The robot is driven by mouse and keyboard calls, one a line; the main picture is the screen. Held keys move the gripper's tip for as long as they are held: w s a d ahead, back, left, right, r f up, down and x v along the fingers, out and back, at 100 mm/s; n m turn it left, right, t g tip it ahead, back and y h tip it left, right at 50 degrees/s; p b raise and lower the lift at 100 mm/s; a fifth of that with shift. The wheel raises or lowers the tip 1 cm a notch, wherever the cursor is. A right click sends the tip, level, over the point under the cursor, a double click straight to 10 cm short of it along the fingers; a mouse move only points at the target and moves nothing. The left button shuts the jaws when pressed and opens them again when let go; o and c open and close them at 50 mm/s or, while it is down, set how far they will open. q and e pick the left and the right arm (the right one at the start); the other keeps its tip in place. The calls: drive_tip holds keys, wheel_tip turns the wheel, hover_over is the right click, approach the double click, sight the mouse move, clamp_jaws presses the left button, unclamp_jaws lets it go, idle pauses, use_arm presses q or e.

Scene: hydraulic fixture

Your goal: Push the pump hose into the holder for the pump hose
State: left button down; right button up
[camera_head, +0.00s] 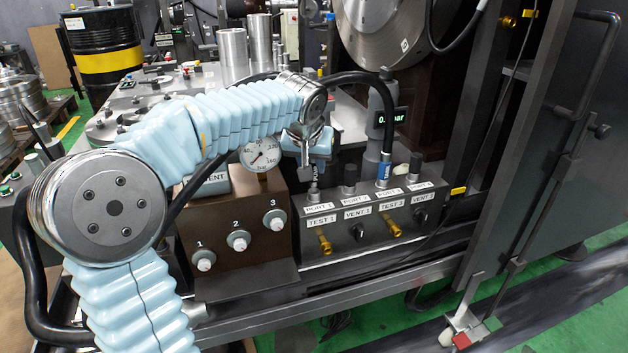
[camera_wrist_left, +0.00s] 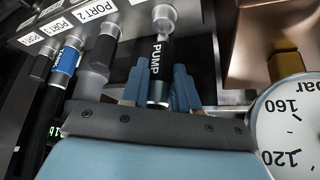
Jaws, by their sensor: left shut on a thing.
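The pump hose (camera_wrist_left: 159,62) has a black end marked PUMP, shown in the left wrist view. My left gripper (camera_wrist_left: 158,88) is shut on it, with a blue finger on each side. A silver fitting (camera_wrist_left: 163,17) is in line with the hose end and close against it; I cannot tell whether they are joined. In the head view my left gripper (camera_head: 314,158) is above the PORT 1 position of the grey port block (camera_head: 345,238), and the hose shows only in part there. I cannot identify the holder for the pump hose with certainty. My right gripper is not in view.
A pressure gauge (camera_head: 262,155) and a brown box with three knobs (camera_head: 238,240) stand left of the port block. A hose with a blue band (camera_head: 383,172) and a grey digital gauge (camera_head: 376,125) stand at the block's right half. Dark caps flank the ports.

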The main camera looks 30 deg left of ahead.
use_arm(q)
drive_tip(key=shift+d+r, duration=0.1)
drive_tip(key=shift+r, duration=0.3)
drive_tip(key=shift+r+p, duration=0.75)
drive_tip(key=shift+p, duration=0.05)
